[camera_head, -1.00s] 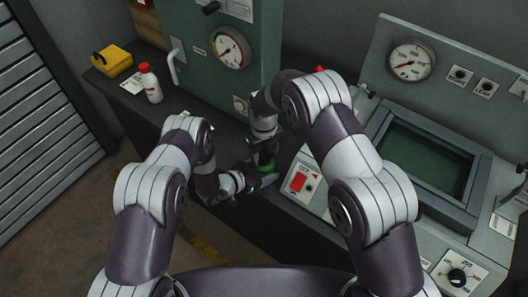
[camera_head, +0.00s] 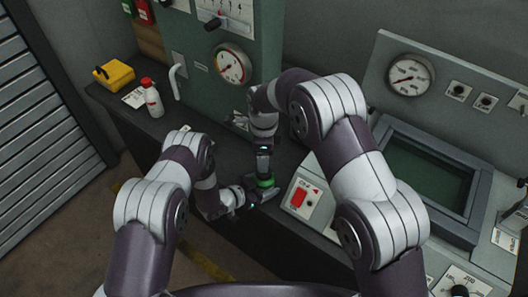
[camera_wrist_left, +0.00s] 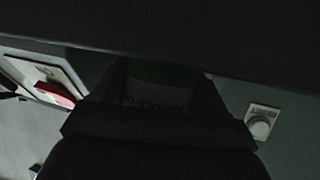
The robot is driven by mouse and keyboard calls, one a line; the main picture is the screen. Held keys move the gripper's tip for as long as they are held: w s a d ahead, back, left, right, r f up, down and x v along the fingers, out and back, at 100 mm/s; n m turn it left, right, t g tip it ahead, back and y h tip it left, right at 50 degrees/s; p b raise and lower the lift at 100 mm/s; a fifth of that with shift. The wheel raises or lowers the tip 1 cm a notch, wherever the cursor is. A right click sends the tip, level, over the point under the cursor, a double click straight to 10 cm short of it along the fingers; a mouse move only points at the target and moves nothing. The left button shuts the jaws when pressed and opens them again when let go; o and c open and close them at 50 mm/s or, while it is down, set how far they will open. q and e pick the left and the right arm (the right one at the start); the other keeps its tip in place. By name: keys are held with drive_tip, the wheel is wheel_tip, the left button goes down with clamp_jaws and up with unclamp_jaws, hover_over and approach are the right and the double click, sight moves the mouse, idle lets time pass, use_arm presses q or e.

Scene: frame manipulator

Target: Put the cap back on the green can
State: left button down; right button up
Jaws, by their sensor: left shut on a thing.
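The green can (camera_head: 266,183) is a small green band in the head view, low at the front of the dark bench. My left gripper (camera_head: 262,192) is shut on it from the left. My right gripper (camera_head: 264,174) points straight down, directly above the can. Its fingertips are small and dark, so I cannot tell whether they are open. I cannot make out the cap; the right hand covers the can's top.
A control panel with a red switch (camera_head: 299,197) stands close on the right. A green cabinet with a gauge (camera_head: 232,65) is behind. A white bottle with a red top (camera_head: 152,98) and a yellow box (camera_head: 114,74) stand at the back left. The dark bench (camera_head: 150,128) has free room at left.

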drive_tip(key=n, duration=0.4)
drive_tip(key=shift+r+n, duration=0.15)
drive_tip(key=shift+n, duration=0.15)
drive_tip(key=n, duration=0.3)
drive_tip(key=shift+r+n, duration=0.1)
drive_tip(key=shift+n, duration=0.3)
drive_tip(key=n, duration=0.4)
drive_tip(key=shift+r, duration=0.1)
drive_tip(key=n, duration=0.4)
drive_tip(key=shift+r, duration=0.1)
drive_tip(key=n, duration=0.3)
drive_tip(key=shift+n, duration=0.4)
drive_tip(key=n, duration=0.4)
drive_tip(key=shift+r, duration=0.15)
drive_tip(key=n, duration=0.8)
drive_tip(key=shift+s, duration=0.1)
drive_tip(key=n, duration=0.4)
drive_tip(key=shift+d, duration=0.1)
drive_tip(key=n, duration=0.6)
drive_tip(key=shift+s, duration=0.1)
drive_tip(key=n, duration=0.5)
